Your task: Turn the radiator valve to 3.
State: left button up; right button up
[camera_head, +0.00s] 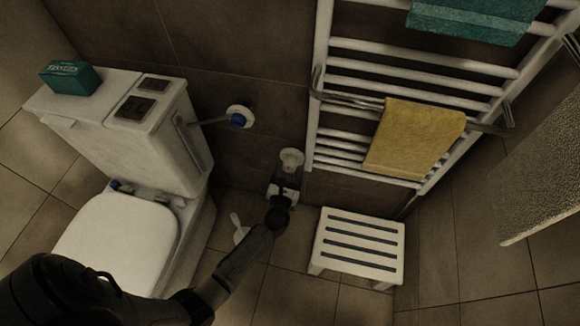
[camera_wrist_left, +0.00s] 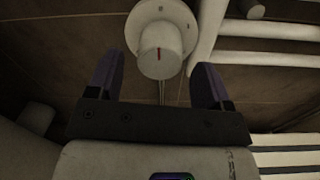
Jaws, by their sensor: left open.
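The radiator valve (camera_head: 291,158) is a white round knob at the lower left corner of the white towel radiator (camera_head: 346,44). In the left wrist view the valve knob (camera_wrist_left: 159,54) faces me, with a red mark on its side and small marks on the round collar behind it. My left gripper (camera_head: 287,181) is just below the valve in the head view. In the left wrist view its two dark fingers (camera_wrist_left: 155,82) are open, one on each side of the knob's lower end, with gaps showing. The number at the mark is too small to read. My right gripper is not in view.
A white slatted stool (camera_head: 358,242) stands right of my left gripper. A toilet (camera_head: 121,235) is at the left, with a toilet brush (camera_head: 238,230) beside it. A yellow towel (camera_head: 414,138) hangs on the radiator. A blue-ended wall fitting (camera_head: 238,118) is left of the valve.

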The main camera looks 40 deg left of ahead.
aim_at(289, 171)
pick_arm(q)
jog(key=shift+b+x, duration=0.3)
jog(key=shift+x, duration=1.4)
jog(key=shift+c, duration=0.4)
jog(key=c, duration=0.8)
jog(key=shift+c, duration=0.2)
jog(key=shift+m, duration=0.3)
